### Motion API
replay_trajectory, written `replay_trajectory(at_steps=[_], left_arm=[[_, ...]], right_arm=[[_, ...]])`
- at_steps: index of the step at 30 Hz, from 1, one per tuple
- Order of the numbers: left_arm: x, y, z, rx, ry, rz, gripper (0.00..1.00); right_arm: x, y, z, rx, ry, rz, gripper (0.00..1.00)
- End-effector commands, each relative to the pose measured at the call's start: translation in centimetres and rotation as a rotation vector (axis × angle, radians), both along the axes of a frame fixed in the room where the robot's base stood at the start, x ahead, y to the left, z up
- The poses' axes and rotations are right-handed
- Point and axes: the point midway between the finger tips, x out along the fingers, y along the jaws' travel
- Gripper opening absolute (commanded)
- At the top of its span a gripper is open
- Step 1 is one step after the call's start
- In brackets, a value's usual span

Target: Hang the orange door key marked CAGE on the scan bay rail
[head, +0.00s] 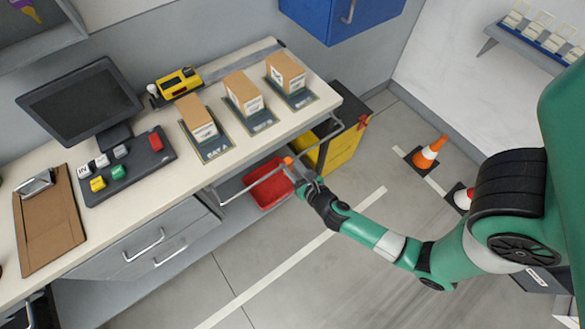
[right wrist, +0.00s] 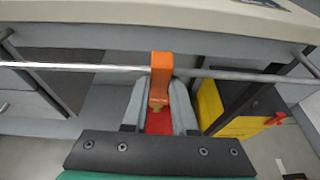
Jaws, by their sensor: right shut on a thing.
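The orange door key (head: 289,161) is at the front of the counter, and it also shows in the right wrist view (right wrist: 161,72). My right gripper (head: 301,176) is shut on its lower part; the fingers (right wrist: 160,108) flank it in the wrist view. The key's upper part overlaps the thin metal rail (head: 238,193), which also crosses the wrist view (right wrist: 90,67). I cannot tell whether the key is hooked over the rail or only in front of it. No CAGE marking is legible. My left gripper is not in view.
The counter (head: 165,180) carries several boxes (head: 243,92) on mats, a monitor (head: 80,100), a button panel (head: 125,165) and a clipboard (head: 48,225). Below the rail are a red bin (head: 265,190) and a yellow cabinet (head: 340,150). Cones (head: 430,150) stand on the floor at right.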

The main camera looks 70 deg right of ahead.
Motion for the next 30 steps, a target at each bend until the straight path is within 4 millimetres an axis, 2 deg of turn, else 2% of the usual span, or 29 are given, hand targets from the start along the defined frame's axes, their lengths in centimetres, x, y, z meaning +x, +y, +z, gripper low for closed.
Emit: replay_trajectory(at_steps=[9, 10, 15, 25, 30], left_arm=[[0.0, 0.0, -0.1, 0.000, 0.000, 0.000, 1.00], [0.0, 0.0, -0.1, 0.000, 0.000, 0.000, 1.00], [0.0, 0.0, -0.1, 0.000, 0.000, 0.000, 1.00], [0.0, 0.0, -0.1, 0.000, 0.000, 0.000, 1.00], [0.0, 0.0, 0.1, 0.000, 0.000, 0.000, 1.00]], right_arm=[[-0.1, 0.0, -0.3, 0.002, 0.003, -0.001, 0.00], [-0.1, 0.0, -0.3, 0.003, 0.004, -0.001, 0.31], [-0.1, 0.0, -0.4, 0.002, 0.006, -0.002, 0.61], [-0.4, 0.2, -0.4, 0.004, 0.008, 0.000, 0.61], [-2.0, 1.6, 0.4, 0.004, 0.011, 0.003, 0.61]])
